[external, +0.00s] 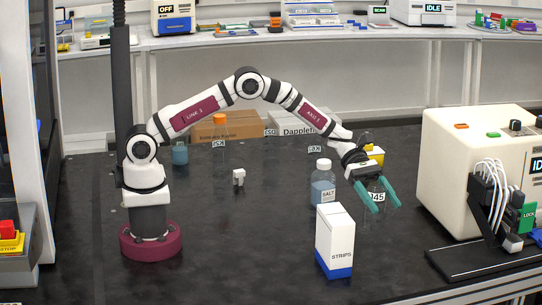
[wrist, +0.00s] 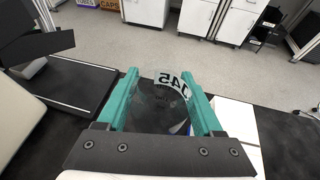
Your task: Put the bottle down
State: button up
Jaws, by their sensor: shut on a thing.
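My gripper (external: 381,206) has teal fingers and is shut on a clear bottle (external: 377,197) with a white label that reads 045. The bottle is see-through, so its outline and base are hard to make out in the external view. I cannot tell whether it touches the dark bench. In the wrist view the bottle (wrist: 155,108) sits between the two fingers (wrist: 160,82), with its label showing upside down near the fingertips. A second bottle labelled SALT (external: 322,190), with blue contents, stands upright just left of my gripper.
A white and blue STRIPS box (external: 334,242) stands in front of my gripper, close by. A large cream machine (external: 470,165) with cables is at the right. A yellow item (external: 375,153) is behind the wrist.

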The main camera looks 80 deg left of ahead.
notch_tip(320, 180, down, 10)
jog(key=shift+r, duration=0.15)
jog(key=o, duration=1.4)
jog(key=shift+c, duration=0.2)
jog(key=v, duration=1.2)
jog(key=shift+c, duration=1.2)
